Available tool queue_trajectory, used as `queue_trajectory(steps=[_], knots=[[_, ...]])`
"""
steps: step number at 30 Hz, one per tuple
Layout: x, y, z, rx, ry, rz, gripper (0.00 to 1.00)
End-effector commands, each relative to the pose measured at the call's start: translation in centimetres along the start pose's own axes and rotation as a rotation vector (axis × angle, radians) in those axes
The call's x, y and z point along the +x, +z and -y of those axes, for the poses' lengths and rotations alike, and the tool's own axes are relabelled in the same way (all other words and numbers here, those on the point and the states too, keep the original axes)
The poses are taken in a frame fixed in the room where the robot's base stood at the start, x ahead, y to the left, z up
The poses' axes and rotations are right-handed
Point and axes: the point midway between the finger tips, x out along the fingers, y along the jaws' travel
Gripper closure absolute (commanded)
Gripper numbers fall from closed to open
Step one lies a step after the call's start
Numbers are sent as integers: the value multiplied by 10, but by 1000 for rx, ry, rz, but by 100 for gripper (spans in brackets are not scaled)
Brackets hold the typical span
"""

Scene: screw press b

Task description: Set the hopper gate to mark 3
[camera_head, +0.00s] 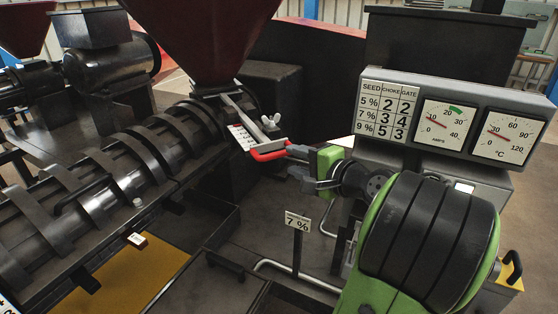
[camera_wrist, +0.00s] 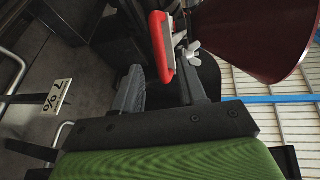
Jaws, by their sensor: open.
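The hopper gate is a pale slide under the dark red hopper (camera_head: 205,40), with a white scale plate (camera_head: 242,137) beside it. The scale's marks are too small to read. The gate's red handle (camera_head: 268,153) points towards my gripper. A wing nut (camera_head: 270,122) stands by the slide; a pale wing nut also shows in the wrist view (camera_wrist: 190,50). My gripper (camera_head: 294,166) is open, just right of the handle. In the wrist view the red handle (camera_wrist: 162,48) appears between the two fingers, with gaps on both sides. I cannot tell how deep it sits.
A card on a post (camera_head: 297,223) reads 7 %. The panel table (camera_head: 388,109) lists seed, choke and gate; its 7 % row appears to read 3 and 4. Two dials (camera_head: 445,126) sit beside it. The ribbed press barrel (camera_head: 90,200) lies at left.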

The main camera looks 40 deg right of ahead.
Motion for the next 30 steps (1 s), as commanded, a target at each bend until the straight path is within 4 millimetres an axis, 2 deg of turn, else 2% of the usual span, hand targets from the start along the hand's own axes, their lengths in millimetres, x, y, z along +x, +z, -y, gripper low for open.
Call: queue_trajectory(steps=[3, 9, 18, 19, 27, 30], knots=[[30, 1, 0, -1, 0, 6, 59], [61, 1, 0, 0, 0, 3, 59], [66, 0, 1, 0, 0, -1, 59], [66, 0, 1, 0, 0, -1, 60], [66, 0, 0, -1, 1, -1, 100], [66, 0, 0, -1, 1, -1, 100]])
